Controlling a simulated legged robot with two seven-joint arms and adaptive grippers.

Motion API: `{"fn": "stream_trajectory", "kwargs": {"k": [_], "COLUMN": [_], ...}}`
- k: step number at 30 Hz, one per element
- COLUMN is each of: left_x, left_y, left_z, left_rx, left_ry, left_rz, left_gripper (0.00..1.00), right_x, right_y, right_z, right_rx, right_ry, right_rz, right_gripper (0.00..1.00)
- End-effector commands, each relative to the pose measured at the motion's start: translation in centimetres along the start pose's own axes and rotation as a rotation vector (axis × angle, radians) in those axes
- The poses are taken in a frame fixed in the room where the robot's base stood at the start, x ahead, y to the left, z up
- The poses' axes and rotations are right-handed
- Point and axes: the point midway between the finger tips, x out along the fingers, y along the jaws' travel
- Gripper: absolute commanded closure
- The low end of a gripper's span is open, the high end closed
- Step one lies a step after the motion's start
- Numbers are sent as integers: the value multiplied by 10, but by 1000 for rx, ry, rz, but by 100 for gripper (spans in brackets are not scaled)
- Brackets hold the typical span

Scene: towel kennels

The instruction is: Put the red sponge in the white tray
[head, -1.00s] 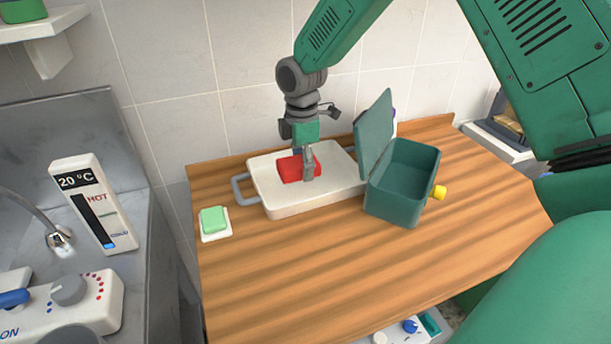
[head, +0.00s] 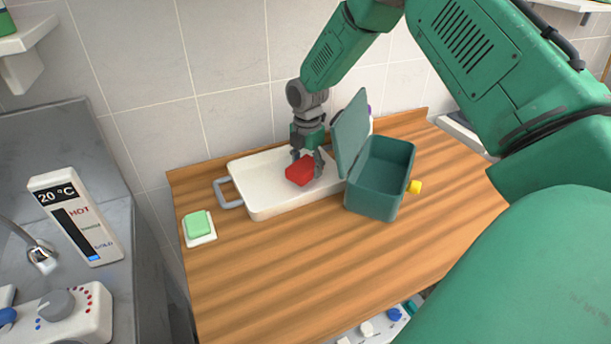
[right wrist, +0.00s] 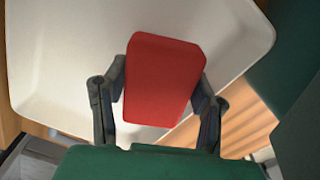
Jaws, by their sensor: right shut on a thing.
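The red sponge (head: 301,171) is between the fingers of my right gripper (head: 308,164), which is shut on it. In the right wrist view the sponge (right wrist: 163,80) sits between both fingers (right wrist: 160,100), with the white tray behind it. The white tray (head: 262,203) lies on the wooden counter, with a grey handle at its left end. The sponge is over the tray's right half; I cannot tell whether it touches the tray floor. My left gripper is not in view.
A teal box (head: 375,198) with its lid open stands right against the tray's right end. A green sponge on a white dish (head: 198,226) lies left of the tray. A yellow object (head: 414,187) is beside the box. The counter front (head: 300,270) is clear.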

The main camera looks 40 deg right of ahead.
Motion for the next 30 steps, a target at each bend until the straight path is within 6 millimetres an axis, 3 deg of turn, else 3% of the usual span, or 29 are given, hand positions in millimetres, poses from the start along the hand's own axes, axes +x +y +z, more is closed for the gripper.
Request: {"fn": "stream_trajectory", "kwargs": {"k": [6, 13, 14, 15, 25, 30], "left_x": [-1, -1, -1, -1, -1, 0], "left_y": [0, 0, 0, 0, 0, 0], "left_z": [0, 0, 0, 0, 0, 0], "left_rx": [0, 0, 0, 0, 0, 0], "left_ry": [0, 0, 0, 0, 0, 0], "left_rz": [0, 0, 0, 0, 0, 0], "left_gripper": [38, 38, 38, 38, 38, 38], "right_x": [32, 35, 35, 35, 30, 6], "right_y": [-2, -1, -1, -1, 0, 0], "right_z": [1, 1, 1, 1, 0, 1], "right_rx": [1, 1, 1, 1, 1, 2], "right_ry": [3, 3, 3, 2, 1, 2], "right_rz": [-4, -1, -2, -2, -1, 3], "right_gripper": [75, 75, 38, 28, 28, 28]}}
